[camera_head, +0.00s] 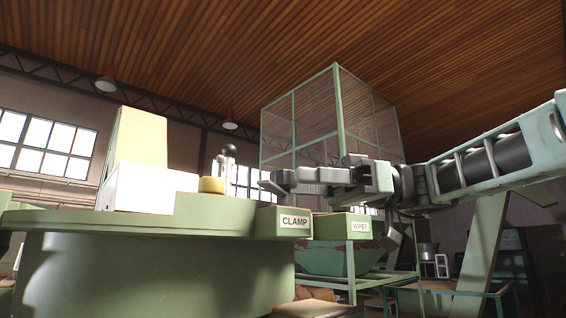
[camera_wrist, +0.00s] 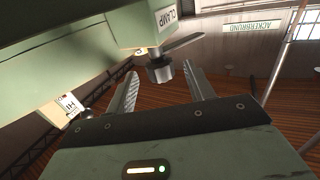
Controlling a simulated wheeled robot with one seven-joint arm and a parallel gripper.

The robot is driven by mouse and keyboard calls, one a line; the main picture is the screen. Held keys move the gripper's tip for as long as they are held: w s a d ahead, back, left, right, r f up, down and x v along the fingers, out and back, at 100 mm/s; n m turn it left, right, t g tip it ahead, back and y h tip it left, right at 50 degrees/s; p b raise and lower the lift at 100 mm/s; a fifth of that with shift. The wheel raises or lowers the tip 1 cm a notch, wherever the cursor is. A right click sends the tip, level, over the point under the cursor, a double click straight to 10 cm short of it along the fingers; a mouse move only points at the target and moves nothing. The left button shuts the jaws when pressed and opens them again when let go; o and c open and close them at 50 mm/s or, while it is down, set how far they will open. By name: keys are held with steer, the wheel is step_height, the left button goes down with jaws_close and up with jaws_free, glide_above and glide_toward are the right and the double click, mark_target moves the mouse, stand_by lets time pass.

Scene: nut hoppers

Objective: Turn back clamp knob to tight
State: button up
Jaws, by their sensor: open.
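The clamp knob (camera_wrist: 160,70) is a dark round piece with a flat lever (camera_wrist: 184,41) at its base. It sits on the green box labelled CLAMP (camera_wrist: 143,27); the wrist view is upside down, so the box shows above it. My gripper (camera_wrist: 160,69) is open, its fingers apart, with the knob showing in the gap between the fingertips, apparently beyond them. I see no contact. In the head view, my gripper (camera_head: 268,185) reaches in from the right, above the CLAMP box (camera_head: 284,223). I cannot make out the knob there.
A round green machine body (camera_head: 150,265) fills the left, with a yellowish cylinder (camera_head: 211,185) and a ball-topped lever (camera_head: 229,151) on top. A mesh cage (camera_head: 322,115) stands behind.

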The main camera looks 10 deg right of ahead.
mark_target(281, 183)
steer(key=shift+s+a+p, duration=0.15)
steer(key=shift+a+p, duration=0.2)
steer(key=shift+a, duration=0.55)
steer(key=shift+s+a+p, duration=0.15)
steer(key=shift+a+p, duration=0.15)
steer(key=shift+a, duration=0.6)
jaws_close()
steer(key=shift+a+f+b, duration=0.1)
steer(key=shift+f+b, duration=0.05)
steer(key=shift+b, duration=0.25)
